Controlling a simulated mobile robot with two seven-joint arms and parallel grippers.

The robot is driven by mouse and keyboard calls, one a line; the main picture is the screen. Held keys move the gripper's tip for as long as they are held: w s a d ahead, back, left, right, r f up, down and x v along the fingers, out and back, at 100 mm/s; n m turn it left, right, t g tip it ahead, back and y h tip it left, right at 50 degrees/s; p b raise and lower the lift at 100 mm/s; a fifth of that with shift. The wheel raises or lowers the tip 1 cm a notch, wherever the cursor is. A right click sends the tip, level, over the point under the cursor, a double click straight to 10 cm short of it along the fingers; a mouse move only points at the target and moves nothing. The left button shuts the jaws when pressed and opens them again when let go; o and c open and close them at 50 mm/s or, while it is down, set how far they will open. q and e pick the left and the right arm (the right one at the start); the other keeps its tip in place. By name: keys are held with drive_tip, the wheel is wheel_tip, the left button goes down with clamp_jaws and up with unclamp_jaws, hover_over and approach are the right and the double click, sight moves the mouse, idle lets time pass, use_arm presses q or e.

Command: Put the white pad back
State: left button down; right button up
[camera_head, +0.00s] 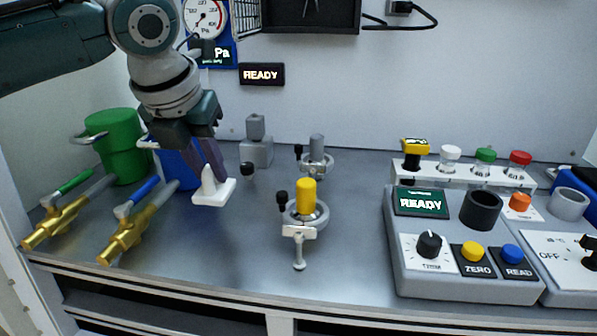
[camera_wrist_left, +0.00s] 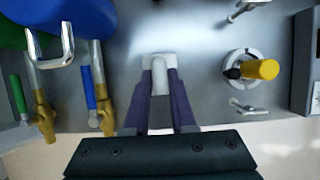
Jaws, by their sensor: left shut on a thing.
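The white pad (camera_head: 217,194) is a flat white block with a rounded upright grip on top. My left gripper (camera_head: 209,172) points down from above and is shut on that grip, with one finger on each side. In the left wrist view the white pad (camera_wrist_left: 158,64) sits between the two purple fingers (camera_wrist_left: 160,88). The pad looks level; I cannot tell whether it touches the metal bench or hangs just above it. My right gripper is not in view.
A round clamp fixture with a yellow cylinder (camera_head: 306,192) stands right of the pad. Green (camera_head: 115,150) and blue (camera_head: 182,170) canisters and two brass valves (camera_head: 125,240) crowd the left. A grey control console (camera_head: 460,275) fills the right. Bench between pad and fixture is clear.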

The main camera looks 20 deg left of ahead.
sight(211, 192)
use_arm(q)
wheel_tip(211, 192, down, 6)
drive_tip(key=shift+r+b, duration=0.2)
drive_tip(key=shift+b, duration=0.2)
drive_tip(key=c, duration=0.7)
unclamp_jaws()
drive_tip(key=shift+c, duration=0.2)
drive_tip(key=shift+r, duration=0.1)
